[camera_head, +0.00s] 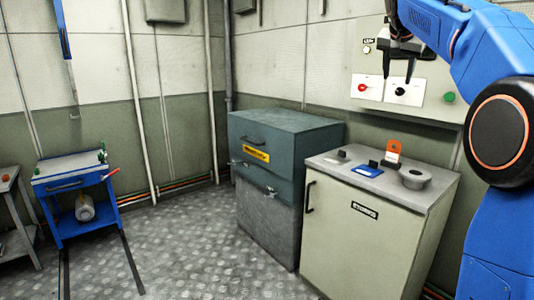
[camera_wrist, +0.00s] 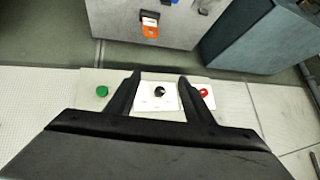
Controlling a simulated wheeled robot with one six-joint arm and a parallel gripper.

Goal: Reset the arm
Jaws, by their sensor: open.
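My blue arm reaches in from the upper right of the head view. My gripper (camera_head: 398,75) is raised in front of the wall panel (camera_head: 420,108), with its two dark fingers apart. In the wrist view, my gripper (camera_wrist: 158,85) is open and empty. Its fingers frame a black knob (camera_wrist: 159,91) on a white plate; I cannot tell how far they are from it. The red knob (camera_head: 362,88) is left of the black knob (camera_head: 400,91) in the head view, and a green button (camera_head: 449,98) is to the right.
A beige cabinet (camera_head: 362,235) stands below the panel, with an orange piece (camera_head: 394,146), a blue item (camera_head: 367,169) and a grey ring-shaped part (camera_head: 415,177) on top. A dark teal chest (camera_head: 270,165) stands beside it. A blue cart (camera_head: 75,185) is at left. The middle floor (camera_head: 185,250) is clear.

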